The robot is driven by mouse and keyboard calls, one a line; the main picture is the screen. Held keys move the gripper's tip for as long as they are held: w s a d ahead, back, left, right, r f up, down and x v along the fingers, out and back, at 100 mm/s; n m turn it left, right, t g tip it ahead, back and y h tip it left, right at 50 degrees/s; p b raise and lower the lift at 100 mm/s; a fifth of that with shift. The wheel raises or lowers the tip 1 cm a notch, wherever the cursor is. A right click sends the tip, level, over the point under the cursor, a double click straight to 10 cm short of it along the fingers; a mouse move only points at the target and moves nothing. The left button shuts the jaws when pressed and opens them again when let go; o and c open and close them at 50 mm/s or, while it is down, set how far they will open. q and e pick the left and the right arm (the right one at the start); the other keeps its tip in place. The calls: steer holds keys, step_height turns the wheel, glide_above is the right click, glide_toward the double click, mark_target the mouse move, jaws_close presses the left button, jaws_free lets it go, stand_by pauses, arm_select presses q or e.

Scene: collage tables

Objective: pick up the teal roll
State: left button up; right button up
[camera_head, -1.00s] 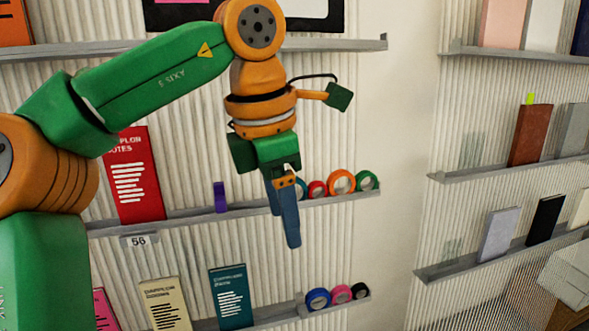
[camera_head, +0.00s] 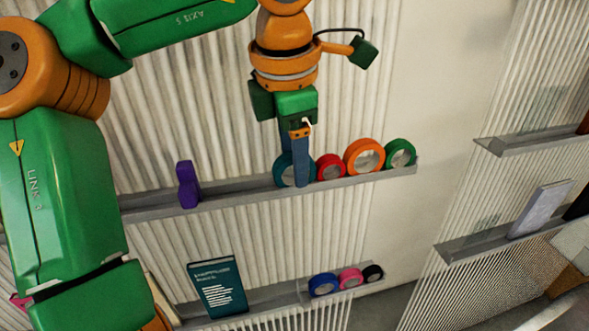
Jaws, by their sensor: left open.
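The teal roll (camera_head: 280,171) stands on the upper shelf ledge, at the left end of a row of rolls. My left gripper (camera_head: 297,172) points down in front of it and hides its middle; parts of its ring show on both sides of the fingers. The gripper is open, and the roll still rests on the ledge. I cannot tell how far the fingers are from the roll in depth. My right gripper is not in view.
A red roll (camera_head: 330,174), an orange roll (camera_head: 377,146) and a green roll (camera_head: 391,160) stand close to the right. A purple object (camera_head: 187,184) stands left on the same ledge (camera_head: 240,196). Below are a teal book (camera_head: 229,271) and a blue roll (camera_head: 322,293).

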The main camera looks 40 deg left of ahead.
arm_select(q)
steer(key=shift+w+a+f, duration=0.6)
steer(key=shift+w+f, duration=0.15)
steer(key=shift+w, duration=0.1)
steer(key=c, duration=0.3)
steer(key=shift+s+d+r, duration=0.2)
steer(key=shift+s+d, duration=0.1)
steer(key=shift+s, duration=0.05)
steer(key=c, duration=0.7)
steer(key=shift+d, duration=0.1)
jaws_close()
steer(key=shift+r, duration=0.15)
